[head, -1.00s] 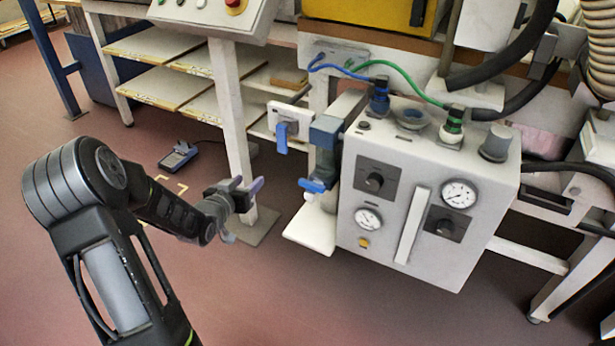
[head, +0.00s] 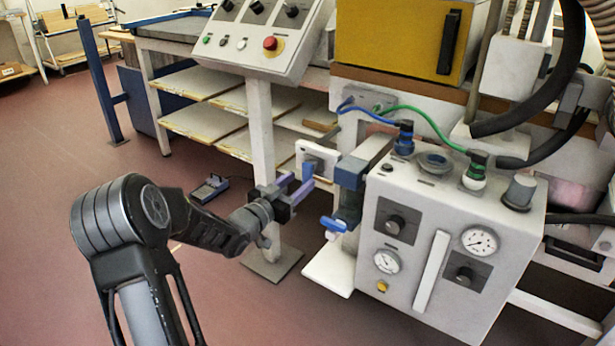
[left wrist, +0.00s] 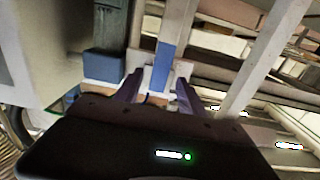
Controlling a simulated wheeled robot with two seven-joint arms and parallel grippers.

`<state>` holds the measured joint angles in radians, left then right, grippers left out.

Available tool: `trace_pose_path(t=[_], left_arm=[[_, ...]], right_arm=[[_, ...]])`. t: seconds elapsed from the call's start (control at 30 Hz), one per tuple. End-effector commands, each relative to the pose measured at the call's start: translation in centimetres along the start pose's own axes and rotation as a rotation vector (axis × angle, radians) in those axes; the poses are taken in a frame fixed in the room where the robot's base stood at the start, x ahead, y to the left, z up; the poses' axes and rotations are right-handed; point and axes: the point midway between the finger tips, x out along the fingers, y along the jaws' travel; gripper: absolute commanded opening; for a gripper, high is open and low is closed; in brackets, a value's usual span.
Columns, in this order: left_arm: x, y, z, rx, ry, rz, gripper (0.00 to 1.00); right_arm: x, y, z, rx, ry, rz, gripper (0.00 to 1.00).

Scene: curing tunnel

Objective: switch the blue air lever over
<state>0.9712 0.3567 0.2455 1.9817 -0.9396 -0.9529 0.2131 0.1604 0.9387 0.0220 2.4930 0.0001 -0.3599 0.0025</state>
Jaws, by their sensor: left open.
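The blue air lever (head: 308,167) points down from a white plate (head: 331,158) left of the grey air panel. My left gripper (head: 297,182) is in front of it and partly covers it in the head view. The gripper's purple fingers are apart. In the left wrist view the lever (left wrist: 164,66) shows between and beyond the two open fingertips (left wrist: 158,92), with the white plate (left wrist: 183,68) behind it. I cannot tell whether a finger touches it. My right gripper is not in view.
Right of the lever, a filter unit with a second blue handle (head: 333,225) sticks out from the grey panel box (head: 408,285). A white post (head: 259,130) carries a button console (head: 262,35). A white tray (head: 330,268) sits below. Open floor lies at left.

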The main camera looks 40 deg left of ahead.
Motion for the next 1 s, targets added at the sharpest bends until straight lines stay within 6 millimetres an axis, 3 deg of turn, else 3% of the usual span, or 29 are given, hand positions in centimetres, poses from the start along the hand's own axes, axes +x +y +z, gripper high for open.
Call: trace_pose_path(t=[0.3, 0.63, 1.0], left_arm=[[4.4, 0.0, 0.1, 0.000, 0.001, 0.001, 0.47], [4.8, 0.0, 0.0, -0.001, 0.000, 0.000, 0.47], [4.8, 0.0, 0.0, 0.000, 0.000, 0.000, 0.18]], right_arm=[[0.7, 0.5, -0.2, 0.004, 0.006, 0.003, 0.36], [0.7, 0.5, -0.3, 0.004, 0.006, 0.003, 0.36], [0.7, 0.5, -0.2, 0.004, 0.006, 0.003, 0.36]])
